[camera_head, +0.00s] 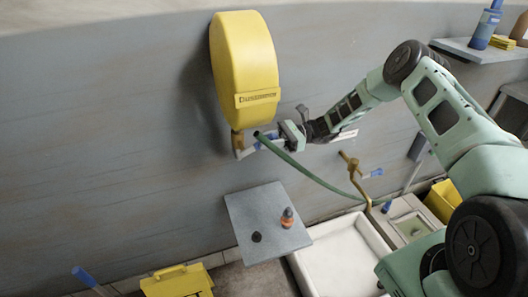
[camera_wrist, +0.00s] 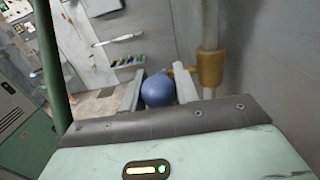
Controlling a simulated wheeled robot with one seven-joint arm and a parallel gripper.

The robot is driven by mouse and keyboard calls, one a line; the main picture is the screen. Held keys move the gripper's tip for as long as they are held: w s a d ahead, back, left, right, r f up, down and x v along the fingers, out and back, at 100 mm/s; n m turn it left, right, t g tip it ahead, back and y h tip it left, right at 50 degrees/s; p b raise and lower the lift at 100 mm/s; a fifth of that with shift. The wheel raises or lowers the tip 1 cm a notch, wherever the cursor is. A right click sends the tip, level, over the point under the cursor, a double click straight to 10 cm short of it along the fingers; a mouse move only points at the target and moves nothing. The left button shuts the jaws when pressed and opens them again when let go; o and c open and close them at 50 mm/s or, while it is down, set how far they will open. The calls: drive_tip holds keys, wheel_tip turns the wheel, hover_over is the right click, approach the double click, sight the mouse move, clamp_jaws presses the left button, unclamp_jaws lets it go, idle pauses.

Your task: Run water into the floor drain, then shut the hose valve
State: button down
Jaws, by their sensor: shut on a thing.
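My gripper (camera_head: 272,141) is at the wall just below the yellow hose reel (camera_head: 243,65), beside the brass fitting (camera_head: 238,141) under it. It is shut on a blue rounded piece (camera_wrist: 158,91), seen between the fingers in the wrist view; it looks like a valve handle. The brass fitting also shows in the wrist view (camera_wrist: 210,66), on a pale pipe. The green hose (camera_head: 312,178) runs from beside my gripper down to the right. A brass tap (camera_head: 353,168) with a blue lever (camera_head: 374,173) is lower right. A pale square recess (camera_head: 411,226) may be the floor drain; no water is discernible.
A grey shelf (camera_head: 245,211) with a small orange-brown bottle (camera_head: 287,218) and a dark knob-like object stands below. A white basin (camera_head: 335,262) is beside it. A wall shelf (camera_head: 462,47) holds bottles.

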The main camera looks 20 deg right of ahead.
drive_tip(key=f+y+b, duration=0.1)
drive_tip(key=y+b, duration=0.1)
drive_tip(key=b, duration=0.1)
drive_tip(key=f+y+b, duration=0.2)
drive_tip(key=b, duration=0.2)
drive_tip(key=shift+d, duration=0.4)
drive_tip(key=shift+r, duration=0.1)
drive_tip(key=c, duration=1.4)
unclamp_jaws()
drive_tip(key=b+v, duration=0.6)
drive_tip(key=v, duration=1.1)
drive_tip(key=shift+f, duration=0.25)
drive_tip(key=shift+d, duration=0.1)
